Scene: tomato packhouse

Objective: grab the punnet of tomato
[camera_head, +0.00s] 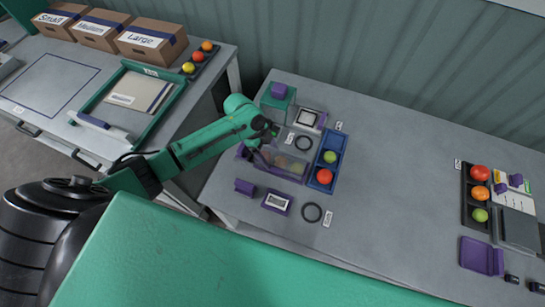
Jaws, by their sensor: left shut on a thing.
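My left gripper (265,146) reaches in from the left and is shut on the punnet's left side. The gripper and arm hide part of the punnet's left end, and the fingertips are hard to make out. My right gripper is not in view.
A blue tray (322,178) with a green and a red tomato stands just right of the punnet. A small purple-framed display (277,203) and a black ring (312,212) lie in front. A black tray (466,205) with tomatoes is far right. The table's middle is clear.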

